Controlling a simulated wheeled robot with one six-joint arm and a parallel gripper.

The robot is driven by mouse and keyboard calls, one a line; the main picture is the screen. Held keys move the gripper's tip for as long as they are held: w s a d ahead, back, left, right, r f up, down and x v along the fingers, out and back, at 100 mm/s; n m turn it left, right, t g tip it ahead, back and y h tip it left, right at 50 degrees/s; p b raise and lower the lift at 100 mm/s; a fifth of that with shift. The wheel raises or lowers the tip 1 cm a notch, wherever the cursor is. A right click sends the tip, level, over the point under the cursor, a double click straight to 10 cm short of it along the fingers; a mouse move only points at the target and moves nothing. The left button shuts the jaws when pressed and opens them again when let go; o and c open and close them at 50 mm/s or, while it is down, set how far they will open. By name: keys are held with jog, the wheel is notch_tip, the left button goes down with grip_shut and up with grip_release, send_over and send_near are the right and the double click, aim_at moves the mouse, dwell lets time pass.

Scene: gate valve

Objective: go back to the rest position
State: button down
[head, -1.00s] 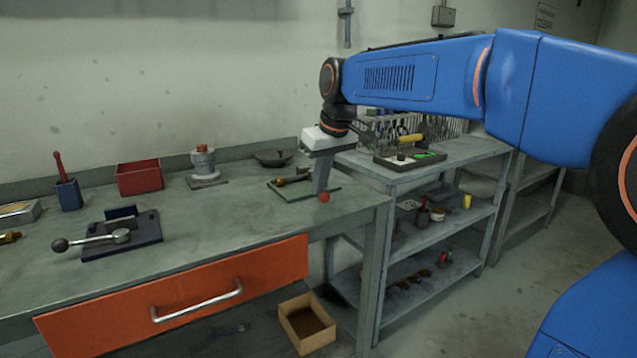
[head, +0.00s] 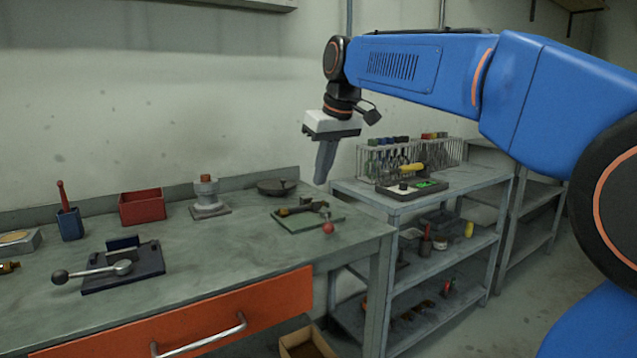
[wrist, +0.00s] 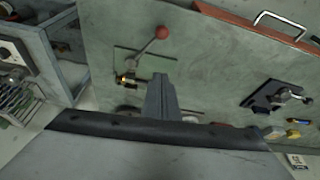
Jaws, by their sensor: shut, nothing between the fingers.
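My gripper (head: 322,172) is in the head view above the right end of the workbench. It points down, its fingers are shut together, and nothing is between them. The gripper's shut fingers (wrist: 162,95) also show in the wrist view, over the bench top. The gate valve (head: 303,208), a brass body with a lever ending in a red ball (head: 328,227), sits on a green plate below the gripper. The red ball also shows in the wrist view (wrist: 162,32). The gripper is apart from the valve.
The workbench (head: 200,255) has an orange drawer (head: 200,322). On it stand a lever fixture (head: 122,267), a red box (head: 142,207), a blue cup (head: 69,224) and a grey pedestal (head: 208,197). A grey shelf (head: 400,205) with a tool tray and a rack stands at right.

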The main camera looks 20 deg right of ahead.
dwell(0.3)
jog(key=s+d+f+m, duration=0.2)
jog(key=s+d+f, duration=0.2)
jog(key=s+f, duration=1)
jog(key=s+d+f+m+t+h, duration=0.1)
jog(key=s+d+f, duration=0.4)
jog(key=s+f, duration=1)
jog(key=shift+s+d+m+h, duration=0.2)
jog(key=shift+s+m+h, duration=0.1)
jog(key=shift+s+m, duration=0.6)
